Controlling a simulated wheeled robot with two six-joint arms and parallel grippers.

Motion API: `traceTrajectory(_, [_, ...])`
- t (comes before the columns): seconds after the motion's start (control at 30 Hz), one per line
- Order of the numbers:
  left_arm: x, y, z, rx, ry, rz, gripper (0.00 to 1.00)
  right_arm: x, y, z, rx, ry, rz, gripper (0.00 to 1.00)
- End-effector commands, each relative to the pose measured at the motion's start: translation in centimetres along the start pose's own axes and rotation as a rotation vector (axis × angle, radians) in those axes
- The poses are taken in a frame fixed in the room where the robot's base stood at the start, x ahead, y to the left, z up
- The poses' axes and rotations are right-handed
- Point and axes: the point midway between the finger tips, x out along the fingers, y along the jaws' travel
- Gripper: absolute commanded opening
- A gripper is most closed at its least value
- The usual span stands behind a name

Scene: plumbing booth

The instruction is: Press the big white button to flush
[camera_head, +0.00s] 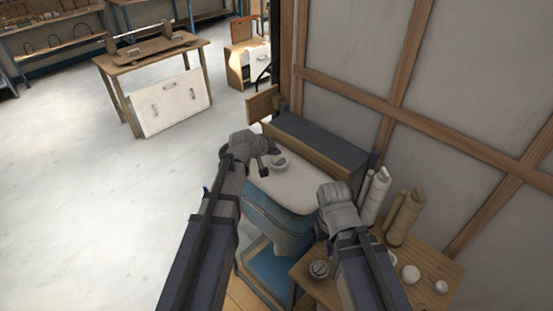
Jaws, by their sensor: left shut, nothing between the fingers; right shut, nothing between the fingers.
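A pale round button-like knob (277,162) sits on the white top (290,188) of a blue-sided unit in the middle of the camera_head view. I take it for the big white button, but it is small in the picture. My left gripper (265,160) is just left of the knob, shut and empty. I cannot tell whether it touches the knob. My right gripper (333,195) is shut and empty, over the right edge of the white top and apart from the knob. Its fingertips are mostly hidden by its own wrist.
A dark grey-topped wooden box (318,138) stands behind the white top, against the panelled wall (350,60). Beige rolls (404,218) and small round pieces stand on a wooden table (440,272) at the lower right. A workbench (150,52) stands further off; the floor at left is clear.

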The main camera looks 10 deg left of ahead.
Motion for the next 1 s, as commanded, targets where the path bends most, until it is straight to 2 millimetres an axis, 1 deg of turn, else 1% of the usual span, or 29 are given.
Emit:
traceTrajectory(0.57, [0.01,-0.01,0.00,0.000,0.000,0.000,0.00,0.01,0.00,0.00,0.000,0.000,0.000,0.00])
traceTrajectory(0.87, [0.63,-0.46,0.45,0.000,0.000,0.000,0.00,0.89,-0.09,-0.05,0.000,0.000,0.000,0.00])
traceTrajectory(1.0, [0.59,-0.43,0.43,0.000,0.000,0.000,0.00,0.84,-0.08,-0.05,0.000,0.000,0.000,0.00])
